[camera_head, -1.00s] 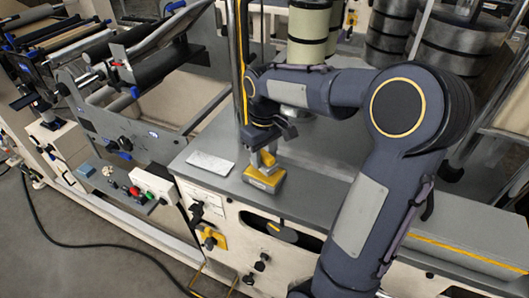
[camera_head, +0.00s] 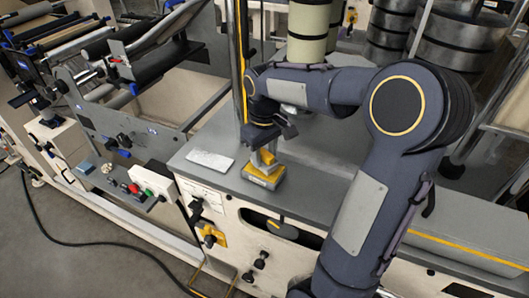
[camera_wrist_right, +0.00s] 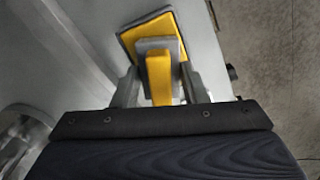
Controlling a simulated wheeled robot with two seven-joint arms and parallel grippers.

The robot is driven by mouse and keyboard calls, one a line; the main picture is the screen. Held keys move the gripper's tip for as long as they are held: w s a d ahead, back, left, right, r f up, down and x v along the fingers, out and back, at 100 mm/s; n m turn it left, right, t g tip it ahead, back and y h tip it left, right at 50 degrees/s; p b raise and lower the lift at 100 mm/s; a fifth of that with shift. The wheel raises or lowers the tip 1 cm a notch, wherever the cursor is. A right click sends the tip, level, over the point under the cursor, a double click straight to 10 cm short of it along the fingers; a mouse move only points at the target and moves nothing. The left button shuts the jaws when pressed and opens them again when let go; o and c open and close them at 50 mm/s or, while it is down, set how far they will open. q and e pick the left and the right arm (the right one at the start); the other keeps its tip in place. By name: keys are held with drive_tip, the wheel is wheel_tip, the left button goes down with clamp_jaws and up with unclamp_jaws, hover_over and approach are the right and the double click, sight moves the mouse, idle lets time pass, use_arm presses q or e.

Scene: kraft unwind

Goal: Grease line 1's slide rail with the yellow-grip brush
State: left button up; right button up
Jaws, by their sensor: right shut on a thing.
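A tool with a yellow grip (camera_wrist_right: 158,80), apparently the brush, is between the two grey fingers of my right gripper (camera_wrist_right: 161,88) in the wrist view. Below the grip are a grey block and a wider yellow-and-grey base (camera_wrist_right: 134,40). In the head view my right gripper (camera_head: 265,156) points down over this yellow-and-grey base (camera_head: 263,177), which is at the grey deck's front edge. I cannot tell whether it touches the deck. Bristles are not visible. I cannot tell which part is line 1's slide rail. My left gripper is not in view.
A white card (camera_head: 210,161) lies on the grey deck (camera_head: 325,197) left of the tool. A post with a yellow strip (camera_head: 240,60) stands behind it. A button box (camera_head: 152,181) and rollers (camera_head: 140,75) are at left. Cream rolls (camera_head: 308,30) stand behind my right arm.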

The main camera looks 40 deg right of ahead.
sight(265, 152)
drive_tip(key=shift+f+b, duration=0.3)
drive_tip(key=shift+f, duration=0.15)
drive_tip(key=shift+f, duration=0.1)
idle(1.1)
wheel_tip(265, 152, up, 7)
drive_tip(key=p, duration=0.6)
drive_tip(key=shift+p, duration=0.3)
idle(0.7)
